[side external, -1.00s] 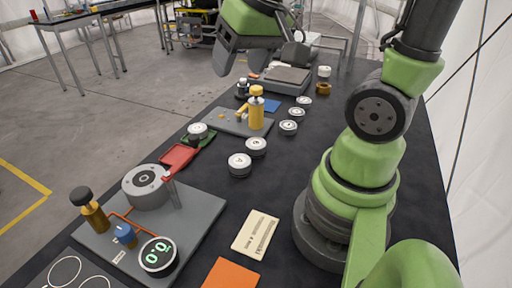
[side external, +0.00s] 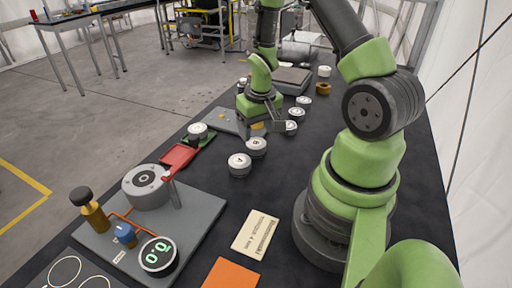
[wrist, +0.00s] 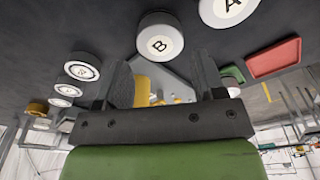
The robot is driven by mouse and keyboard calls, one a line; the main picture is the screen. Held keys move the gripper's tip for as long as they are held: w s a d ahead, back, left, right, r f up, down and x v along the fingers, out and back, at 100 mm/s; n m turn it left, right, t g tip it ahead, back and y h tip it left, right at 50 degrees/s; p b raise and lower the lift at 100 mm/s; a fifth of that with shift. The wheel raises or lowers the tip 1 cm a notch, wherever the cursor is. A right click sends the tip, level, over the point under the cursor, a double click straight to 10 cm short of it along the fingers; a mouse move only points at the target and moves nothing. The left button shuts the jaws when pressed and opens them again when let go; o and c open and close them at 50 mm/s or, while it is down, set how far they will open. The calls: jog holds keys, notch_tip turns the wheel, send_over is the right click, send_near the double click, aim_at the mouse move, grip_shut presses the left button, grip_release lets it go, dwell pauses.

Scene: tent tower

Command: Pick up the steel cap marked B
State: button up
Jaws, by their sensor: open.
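The steel cap marked B (wrist: 160,38) lies on the black table, just beyond the fingertips in the wrist view. In the side view it is the cap (side external: 257,147) just in front of my gripper (side external: 261,127); its letter is not readable there. My gripper (wrist: 161,62) is open and empty, low over the table. Its fingers are apart, with cap B in line with the gap between them. I cannot tell their exact height over it.
The cap marked A (wrist: 230,8) lies close to cap B. Several other caps (side external: 297,112) stand in a row behind. A red piece (side external: 179,157) and a grey station (side external: 200,215) are nearer the side camera.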

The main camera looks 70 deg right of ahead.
aim_at(256, 143)
jog(key=shift+w+d+f, duration=0.1)
jog(key=shift+w+f, duration=0.05)
jog(key=shift+f, duration=1.25)
jog(key=shift+w+d+f, duration=0.1)
jog(key=shift+f, duration=1.3)
jog(key=shift+c, duration=0.2)
jog(key=c, duration=0.7)
